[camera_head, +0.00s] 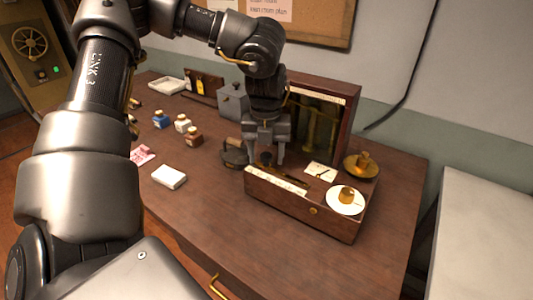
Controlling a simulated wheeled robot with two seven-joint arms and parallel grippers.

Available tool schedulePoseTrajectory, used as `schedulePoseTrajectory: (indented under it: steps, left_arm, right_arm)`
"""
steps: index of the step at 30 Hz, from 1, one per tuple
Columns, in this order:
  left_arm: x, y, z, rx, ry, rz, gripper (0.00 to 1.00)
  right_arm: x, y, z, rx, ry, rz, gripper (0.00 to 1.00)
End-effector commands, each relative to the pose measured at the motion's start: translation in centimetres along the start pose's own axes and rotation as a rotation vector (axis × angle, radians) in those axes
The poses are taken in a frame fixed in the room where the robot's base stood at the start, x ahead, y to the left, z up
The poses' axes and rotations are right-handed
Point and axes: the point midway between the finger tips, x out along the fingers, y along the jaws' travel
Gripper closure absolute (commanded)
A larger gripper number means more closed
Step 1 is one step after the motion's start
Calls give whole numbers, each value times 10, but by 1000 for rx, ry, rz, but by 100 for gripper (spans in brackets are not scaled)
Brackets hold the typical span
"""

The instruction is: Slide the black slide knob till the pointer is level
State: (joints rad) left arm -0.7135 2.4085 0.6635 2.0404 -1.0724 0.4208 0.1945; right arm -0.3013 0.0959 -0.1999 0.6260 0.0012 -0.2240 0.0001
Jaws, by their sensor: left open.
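A wooden balance box (335,226) stands on the desk with an upright glass-fronted case (345,112) behind it. My left gripper (266,163) points down at the left end of the box, with its two fingers apart. A small dark knob (265,157), which looks like the black slide knob, shows between the fingers. I cannot tell whether the fingers touch it. A dark bar (292,180) runs from there to the right. A white card (320,173) with a thin dark mark lies right of it. This may be the pointer, but its tilt is too small to read.
A brass weight sits on a white dish (345,202), and another on a brass pan (361,167). Small bottles (183,123), a white block (169,176) and a grey box (232,103) stand to the left. The desk front (260,245) is clear.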

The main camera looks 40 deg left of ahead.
Motion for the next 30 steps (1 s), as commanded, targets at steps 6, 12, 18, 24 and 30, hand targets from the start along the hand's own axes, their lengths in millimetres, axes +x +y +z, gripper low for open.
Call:
schedulePoseTrajectory:
  steps: [6,12,18,24,30]
  left_arm:
    - [-16,0,0,1,-2,0,45]
    - [-33,0,0,0,-1,1,45]
    - [-51,0,0,1,-1,-1,45]
    - [-66,0,0,0,-2,0,45]
    - [-70,0,0,0,0,0,45]
  right_arm:
    - [-9,-3,-2,2,1,-4,64]
    - [-18,-12,-4,6,3,-14,64]
    - [-27,-16,-6,8,4,-19,64]
    - [-35,-13,-6,7,3,-16,64]
    - [-36,-4,-4,3,1,-6,64]
